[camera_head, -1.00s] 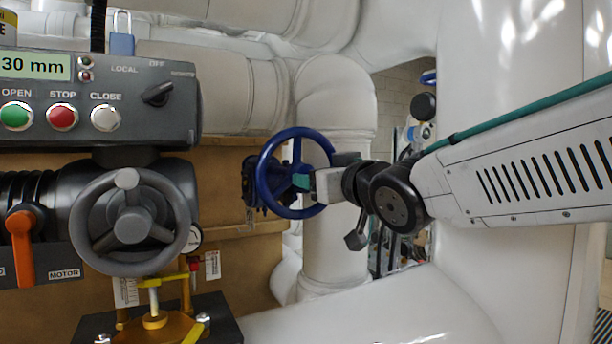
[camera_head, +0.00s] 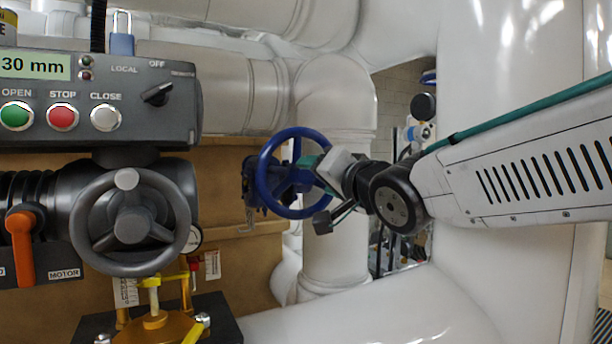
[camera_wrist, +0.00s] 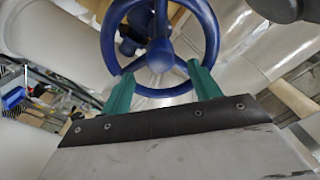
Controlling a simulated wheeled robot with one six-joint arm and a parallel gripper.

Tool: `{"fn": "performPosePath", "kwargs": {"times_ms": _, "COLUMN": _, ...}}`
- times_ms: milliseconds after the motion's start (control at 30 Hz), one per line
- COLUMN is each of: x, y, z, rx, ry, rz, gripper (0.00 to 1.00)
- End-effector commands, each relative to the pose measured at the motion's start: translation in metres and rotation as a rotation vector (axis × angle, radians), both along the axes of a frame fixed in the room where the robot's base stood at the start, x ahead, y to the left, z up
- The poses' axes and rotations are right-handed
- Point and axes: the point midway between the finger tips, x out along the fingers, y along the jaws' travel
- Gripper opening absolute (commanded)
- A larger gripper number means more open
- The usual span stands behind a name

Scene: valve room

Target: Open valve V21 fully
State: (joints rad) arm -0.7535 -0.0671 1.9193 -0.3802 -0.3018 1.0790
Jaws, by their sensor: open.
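A blue handwheel (camera_head: 263,182) stands on a valve in front of a pale vertical pipe in the head view. No V21 label is readable on it. The wheel also fills the top middle of the wrist view (camera_wrist: 107,45), with its hub and spokes visible. My gripper (camera_head: 318,173) is at the wheel's right side, tilted. In the wrist view my gripper (camera_wrist: 161,80) is open, its two teal fingers overlapping the near part of the rim, one on each side. I cannot tell whether they touch it. Nothing is clamped.
A grey control box (camera_head: 100,98) reading 30 mm, a grey handwheel (camera_head: 130,222) and an orange lever (camera_head: 20,246) are at the left. Large white pipes (camera_head: 400,306) run below and behind my arm. A brown panel (camera_head: 240,260) stands behind.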

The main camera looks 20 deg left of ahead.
Motion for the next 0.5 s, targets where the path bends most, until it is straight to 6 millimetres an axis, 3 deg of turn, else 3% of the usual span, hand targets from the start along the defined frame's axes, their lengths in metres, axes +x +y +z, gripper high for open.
{"fn": "performPosePath", "kwargs": {"times_ms": 500, "x": 0.021, "y": 0.025, "z": -0.001, "rx": -0.002, "ry": -0.001, "rz": 0.001, "gripper": 0.62}}
